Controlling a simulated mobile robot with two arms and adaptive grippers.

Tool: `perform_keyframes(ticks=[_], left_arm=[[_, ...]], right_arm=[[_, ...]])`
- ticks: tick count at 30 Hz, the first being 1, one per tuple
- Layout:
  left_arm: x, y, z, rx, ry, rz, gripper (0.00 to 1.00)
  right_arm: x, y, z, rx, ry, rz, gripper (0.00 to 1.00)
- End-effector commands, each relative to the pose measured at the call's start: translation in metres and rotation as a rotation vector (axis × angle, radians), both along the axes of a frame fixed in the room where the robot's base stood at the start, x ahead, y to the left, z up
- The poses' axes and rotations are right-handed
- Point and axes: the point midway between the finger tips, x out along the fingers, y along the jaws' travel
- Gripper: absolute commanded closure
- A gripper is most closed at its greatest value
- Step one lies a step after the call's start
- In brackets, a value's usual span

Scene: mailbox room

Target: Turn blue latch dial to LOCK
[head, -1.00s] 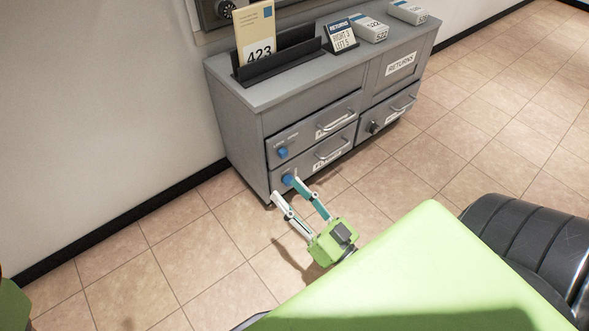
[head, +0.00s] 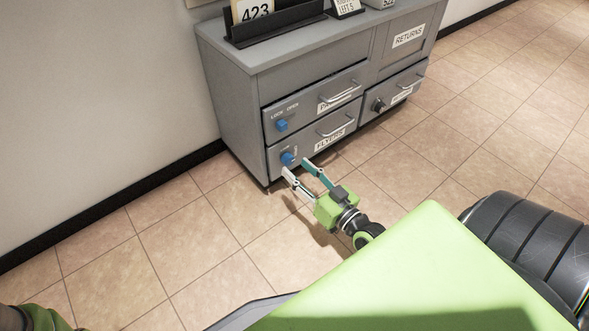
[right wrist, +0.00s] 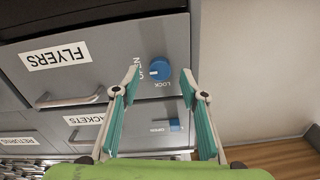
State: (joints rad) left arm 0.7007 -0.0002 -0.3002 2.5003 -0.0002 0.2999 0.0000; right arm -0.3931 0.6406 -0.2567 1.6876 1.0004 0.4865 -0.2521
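The blue latch dial (head: 288,158) is on the left of the lower drawer front, labelled FLYERS. In the right wrist view, the dial (right wrist: 160,69) shows a white mark on its left side, facing the vertical lettering there; the word LOCK is printed just below the dial. My right gripper (head: 296,167) is open and empty, low in front of this drawer. In the right wrist view, its fingers (right wrist: 160,80) are spread either side of the dial, with visible gaps; whether the tips reach its depth is unclear. My left gripper is out of view.
A dark knob (head: 378,104) is on the right drawer. Bar handles, such as the FLYERS handle (head: 335,125), stick out. A black file tray (head: 275,28) sits on the cabinet top (head: 235,55). The tiled floor in front is clear.

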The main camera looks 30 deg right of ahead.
Motion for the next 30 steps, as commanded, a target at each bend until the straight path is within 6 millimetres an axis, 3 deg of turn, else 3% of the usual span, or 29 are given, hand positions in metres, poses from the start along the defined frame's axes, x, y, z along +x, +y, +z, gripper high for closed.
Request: perform_keyframes(ticks=[6, 16, 20, 21, 30], left_arm=[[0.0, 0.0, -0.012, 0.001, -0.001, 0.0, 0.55], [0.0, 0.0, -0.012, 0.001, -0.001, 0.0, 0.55], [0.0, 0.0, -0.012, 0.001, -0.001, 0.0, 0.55], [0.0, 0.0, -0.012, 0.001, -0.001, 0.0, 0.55], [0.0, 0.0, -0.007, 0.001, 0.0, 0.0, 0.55]], right_arm=[[0.021, 0.002, -0.001, -0.001, -0.001, 0.0, 0.6], [0.024, 0.002, 0.0, 0.0, 0.0, -0.001, 0.6], [0.024, 0.002, 0.0, 0.0, 0.0, -0.001, 0.94], [0.024, 0.002, 0.0, -0.001, 0.0, -0.001, 0.99], [0.024, 0.002, 0.001, -0.02, 0.0, -0.001, 0.98]])
